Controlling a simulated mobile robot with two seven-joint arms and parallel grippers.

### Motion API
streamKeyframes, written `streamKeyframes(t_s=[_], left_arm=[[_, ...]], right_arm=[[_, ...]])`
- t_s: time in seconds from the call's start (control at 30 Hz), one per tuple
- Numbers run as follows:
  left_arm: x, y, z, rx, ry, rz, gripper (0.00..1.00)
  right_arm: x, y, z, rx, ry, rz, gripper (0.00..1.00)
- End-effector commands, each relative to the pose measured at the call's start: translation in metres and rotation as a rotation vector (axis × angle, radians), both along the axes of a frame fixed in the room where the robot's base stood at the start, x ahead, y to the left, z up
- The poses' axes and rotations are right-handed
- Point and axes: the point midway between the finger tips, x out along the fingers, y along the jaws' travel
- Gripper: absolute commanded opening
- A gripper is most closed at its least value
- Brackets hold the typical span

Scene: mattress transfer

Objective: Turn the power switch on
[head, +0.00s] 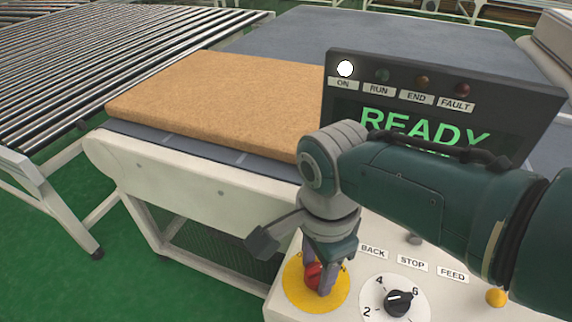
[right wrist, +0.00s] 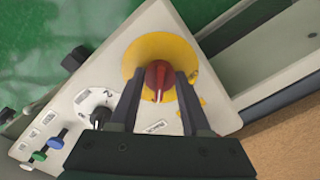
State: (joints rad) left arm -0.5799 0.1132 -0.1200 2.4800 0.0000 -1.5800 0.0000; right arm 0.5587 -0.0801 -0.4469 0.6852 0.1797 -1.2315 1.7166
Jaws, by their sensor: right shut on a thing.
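The red power switch knob (head: 314,274) sits on a round yellow plate (head: 301,297) at the left end of the white control panel. In the right wrist view the red knob (right wrist: 158,80) shows a pale pointer line, and the yellow plate (right wrist: 141,54) surrounds it. My right gripper (head: 318,281) reaches down over the knob and is shut on it, one finger on each side. In the right wrist view its two fingers (right wrist: 160,100) flank the knob. The display (head: 425,125) reads READY, and its ON lamp (head: 345,69) is lit white. My left gripper is not in view.
Beside the switch is a black dial (head: 398,302) with numbers, then BACK, STOP and FEED labels and a yellow button (head: 496,297). A tan mattress (head: 215,95) lies on the conveyor behind. A roller table (head: 110,70) stands at the left.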

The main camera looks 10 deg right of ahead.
Motion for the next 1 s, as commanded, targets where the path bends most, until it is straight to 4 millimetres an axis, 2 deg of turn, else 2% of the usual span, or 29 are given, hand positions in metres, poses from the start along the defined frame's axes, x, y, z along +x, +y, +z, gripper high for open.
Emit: streamKeyframes(t_s=[0.6,0.63,0.87,1.0], left_arm=[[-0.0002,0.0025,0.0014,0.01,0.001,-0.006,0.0],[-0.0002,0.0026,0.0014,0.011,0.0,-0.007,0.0],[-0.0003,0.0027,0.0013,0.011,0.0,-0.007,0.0],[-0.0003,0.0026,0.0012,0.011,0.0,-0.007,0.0]], right_arm=[[0.0003,-0.0009,0.0008,-0.002,0.002,-0.043,0.0],[0.0003,-0.0009,0.0009,-0.002,0.002,-0.042,0.49],[0.0004,-0.0005,0.0006,-0.001,0.0,-0.041,0.75],[0.0004,-0.0004,0.0005,-0.001,0.0,-0.041,0.77]])
